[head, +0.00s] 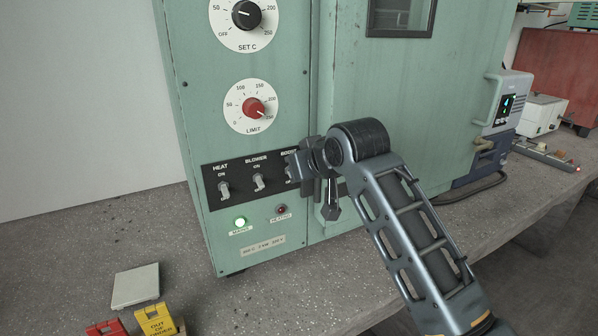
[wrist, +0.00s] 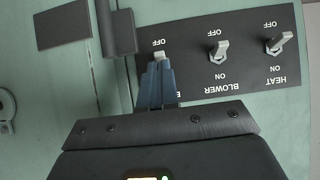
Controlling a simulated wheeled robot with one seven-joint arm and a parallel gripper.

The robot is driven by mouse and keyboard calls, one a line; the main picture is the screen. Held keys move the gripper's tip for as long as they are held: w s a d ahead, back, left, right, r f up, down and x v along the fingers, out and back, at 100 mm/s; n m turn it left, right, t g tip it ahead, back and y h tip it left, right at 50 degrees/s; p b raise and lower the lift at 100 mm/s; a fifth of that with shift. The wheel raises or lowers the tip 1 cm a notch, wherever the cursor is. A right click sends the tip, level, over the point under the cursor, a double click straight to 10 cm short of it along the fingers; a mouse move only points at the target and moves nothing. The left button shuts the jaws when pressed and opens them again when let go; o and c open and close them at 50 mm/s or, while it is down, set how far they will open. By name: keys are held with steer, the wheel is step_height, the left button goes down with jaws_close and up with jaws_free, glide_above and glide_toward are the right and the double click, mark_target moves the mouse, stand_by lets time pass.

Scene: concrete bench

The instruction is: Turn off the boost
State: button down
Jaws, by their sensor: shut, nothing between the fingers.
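The black switch panel (head: 240,190) on the green oven carries toggles marked HEAT, BLOWER and BOOST. My gripper (head: 293,167) is at its right end, over the BOOST toggle and part of its label. In the wrist view, where the lettering is upside down, my gripper (wrist: 157,68) is shut and empty. Its fingertips are right at the BOOST toggle (wrist: 168,57), whose pale tip shows just beyond them on the OFF side. Whether they touch, and the lever's exact position, I cannot tell. The BLOWER toggle (wrist: 219,50) and HEAT toggle (wrist: 279,43) stand clear to the right there.
Above the panel are the red LIMIT knob (head: 254,108) and black SET C knob (head: 246,14). Below, the MAINS lamp (head: 240,222) glows green and the HEATING lamp (head: 281,209) looks dark. A yellow out-of-order sign (head: 155,318) stands on the bench, front left.

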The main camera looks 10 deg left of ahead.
steer(key=shift+r, duration=0.25)
steer(key=shift+r+p, duration=0.65)
steer(key=shift+p, duration=0.2)
